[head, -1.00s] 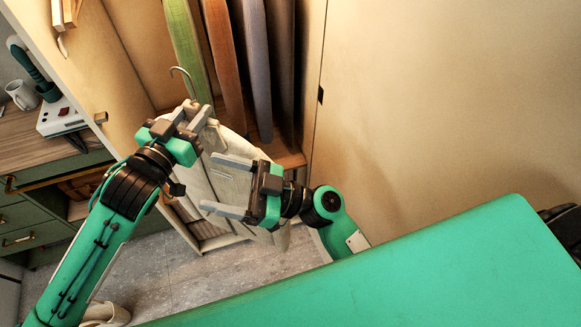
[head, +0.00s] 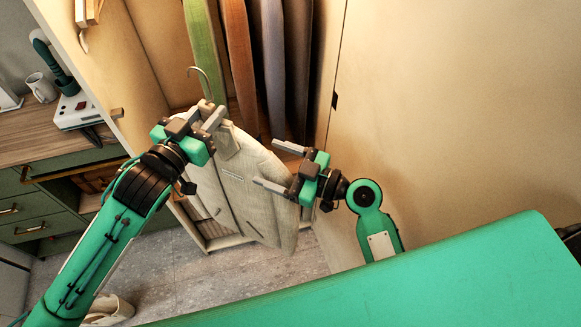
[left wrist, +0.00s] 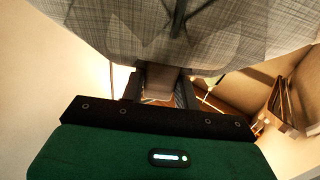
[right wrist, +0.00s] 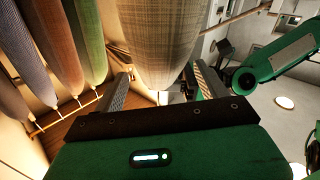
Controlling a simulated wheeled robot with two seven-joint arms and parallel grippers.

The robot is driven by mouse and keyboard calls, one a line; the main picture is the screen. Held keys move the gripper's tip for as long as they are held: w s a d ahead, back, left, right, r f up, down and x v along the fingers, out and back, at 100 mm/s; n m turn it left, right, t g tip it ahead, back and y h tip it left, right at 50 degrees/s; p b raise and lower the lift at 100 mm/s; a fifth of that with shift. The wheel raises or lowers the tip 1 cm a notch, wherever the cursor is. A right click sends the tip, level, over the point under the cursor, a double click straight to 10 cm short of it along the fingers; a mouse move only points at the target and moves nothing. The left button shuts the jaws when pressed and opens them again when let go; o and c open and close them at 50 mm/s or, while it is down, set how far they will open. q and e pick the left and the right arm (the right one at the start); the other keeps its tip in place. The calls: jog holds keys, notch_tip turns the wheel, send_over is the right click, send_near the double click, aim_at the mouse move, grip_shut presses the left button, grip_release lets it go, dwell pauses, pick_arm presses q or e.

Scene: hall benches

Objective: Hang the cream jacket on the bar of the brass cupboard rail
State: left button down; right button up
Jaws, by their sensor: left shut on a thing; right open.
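The cream jacket (head: 255,185) hangs on a hanger whose hook (head: 201,78) points up. My left gripper (head: 212,115) is shut on the hanger near its neck and holds the jacket in front of the open cupboard. The jacket's cloth (left wrist: 190,30) fills the top of the left wrist view. My right gripper (head: 272,166) is open beside the jacket's right side, with its fingers toward it. In the right wrist view the jacket (right wrist: 160,40) stands beyond the open fingers. The cupboard's bar is not in the head view.
Green (head: 204,60), orange (head: 240,70) and other garments hang in the cupboard behind the jacket. A plain cupboard panel (head: 440,120) stands at the right. At the left are a green drawer unit (head: 50,180), a mug (head: 41,87) and a white box (head: 75,110).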

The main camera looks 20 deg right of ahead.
jog(key=shift+w+a, duration=0.45)
jog(key=shift+a, duration=0.15)
jog(key=shift+c, duration=0.2)
jog(key=c, duration=1.1)
pick_arm(q)
jog(key=c, duration=1)
grip_release()
pick_arm(e)
jog(key=shift+r, duration=0.1)
jog(key=c, duration=0.3)
pick_arm(q)
jog(key=shift+o, duration=0.2)
pick_arm(e)
jog(key=shift+c, duration=0.2)
pick_arm(q)
jog(key=shift+s, duration=0.1)
